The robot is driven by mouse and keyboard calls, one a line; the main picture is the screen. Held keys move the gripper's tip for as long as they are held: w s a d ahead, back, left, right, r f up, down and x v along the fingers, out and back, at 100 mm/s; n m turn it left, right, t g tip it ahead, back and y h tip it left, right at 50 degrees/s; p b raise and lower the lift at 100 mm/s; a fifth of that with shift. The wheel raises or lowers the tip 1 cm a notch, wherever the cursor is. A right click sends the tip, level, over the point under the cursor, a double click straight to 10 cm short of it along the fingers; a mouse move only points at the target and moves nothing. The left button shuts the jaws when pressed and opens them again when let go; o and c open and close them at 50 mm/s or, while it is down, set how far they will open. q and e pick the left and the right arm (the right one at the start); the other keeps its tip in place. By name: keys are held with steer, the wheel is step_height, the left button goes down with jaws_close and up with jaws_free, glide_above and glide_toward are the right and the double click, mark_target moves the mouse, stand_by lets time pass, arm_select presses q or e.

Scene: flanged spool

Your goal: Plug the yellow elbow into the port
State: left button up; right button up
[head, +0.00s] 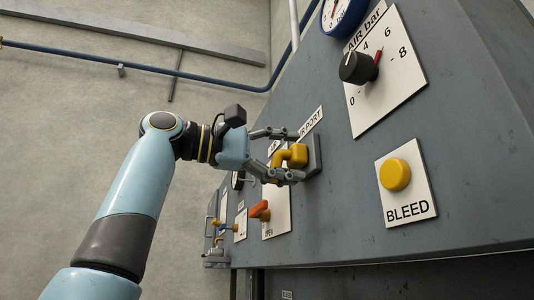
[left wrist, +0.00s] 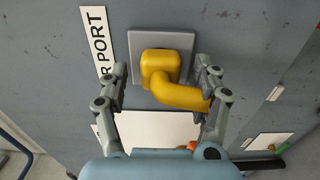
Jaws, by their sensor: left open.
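The yellow elbow (head: 291,157) sits against the grey square port plate (head: 314,152) on the slanted panel. In the left wrist view the elbow (left wrist: 178,90) has its block-like end at the port plate (left wrist: 184,40), and its other end bends down to the right. The port opening is hidden behind the elbow. My left gripper (head: 291,153) is open, with one finger on each side of the elbow. In the left wrist view a gap shows at the left finger; I cannot tell whether the right finger touches. My right gripper is not in view.
The panel also carries a yellow BLEED button (head: 395,175), a black AIR bar knob (head: 358,67) and a blue-rimmed gauge (head: 342,14). An orange-red lever (head: 260,209) sits below the port. A PORT label (left wrist: 98,45) is beside the plate.

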arm_select(q)
steer(key=v, duration=1.1)
steer(key=shift+a, duration=0.25)
steer(key=shift+f, duration=0.15)
